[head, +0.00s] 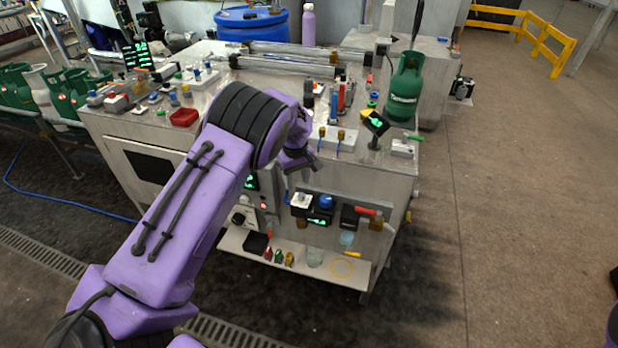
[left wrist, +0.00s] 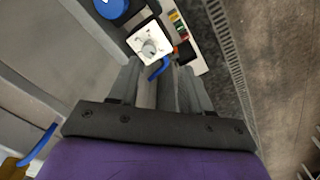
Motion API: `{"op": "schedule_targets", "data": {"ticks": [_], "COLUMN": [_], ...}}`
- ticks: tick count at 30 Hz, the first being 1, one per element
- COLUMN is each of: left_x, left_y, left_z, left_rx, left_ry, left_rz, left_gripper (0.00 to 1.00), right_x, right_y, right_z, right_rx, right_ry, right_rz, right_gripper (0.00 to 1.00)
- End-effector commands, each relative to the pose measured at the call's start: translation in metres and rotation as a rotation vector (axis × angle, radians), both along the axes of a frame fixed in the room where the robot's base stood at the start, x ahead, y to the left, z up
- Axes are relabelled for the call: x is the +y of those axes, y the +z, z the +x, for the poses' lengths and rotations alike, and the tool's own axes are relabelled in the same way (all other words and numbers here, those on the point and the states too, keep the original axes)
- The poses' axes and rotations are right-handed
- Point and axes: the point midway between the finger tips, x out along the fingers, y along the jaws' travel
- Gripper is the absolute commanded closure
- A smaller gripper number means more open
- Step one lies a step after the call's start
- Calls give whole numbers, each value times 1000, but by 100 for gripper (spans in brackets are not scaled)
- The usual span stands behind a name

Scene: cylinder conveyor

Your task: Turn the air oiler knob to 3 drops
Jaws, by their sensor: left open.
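The air oiler appears to be the unit with a white square dial plate (head: 301,200) on the front of the bench. In the left wrist view that white plate (left wrist: 136,43) carries a grey round knob (left wrist: 149,48); its scale marks are too small to read. My left gripper (head: 289,182) is in front of the bench, just above the dial plate. In the left wrist view its fingers (left wrist: 159,72) are apart and empty, with the knob beyond the tips and not touched. A small blue curved part (left wrist: 158,69) shows between the fingertips. My right gripper is out of view.
A blue round knob (head: 326,201) sits right of the dial plate, and a red-handled valve (head: 368,211) is further right. A green gas bottle (head: 404,90) stands on the bench top (head: 215,125). The floor at right is clear.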

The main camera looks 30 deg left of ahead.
Motion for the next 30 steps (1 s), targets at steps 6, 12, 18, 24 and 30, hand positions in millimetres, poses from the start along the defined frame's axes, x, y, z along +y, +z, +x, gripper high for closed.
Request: {"op": "schedule_targets", "data": {"ticks": [6,12,18,24,30], "left_x": [-1,-2,-1,-1,-1], "left_y": [28,-14,-54,-70,-71], "left_z": [10,9,9,9,9], "left_rx": [26,29,26,23,23], "left_ry": [-11,-12,-12,-11,-11], "left_rz": [-11,-11,-11,-11,-11], "left_gripper": [52,52,52,52,52], "right_x": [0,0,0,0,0], "right_y": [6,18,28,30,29], "right_z": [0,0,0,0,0], "right_rx": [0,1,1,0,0], "right_ry": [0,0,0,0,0], "right_rz": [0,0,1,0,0], "right_gripper": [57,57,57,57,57]}}
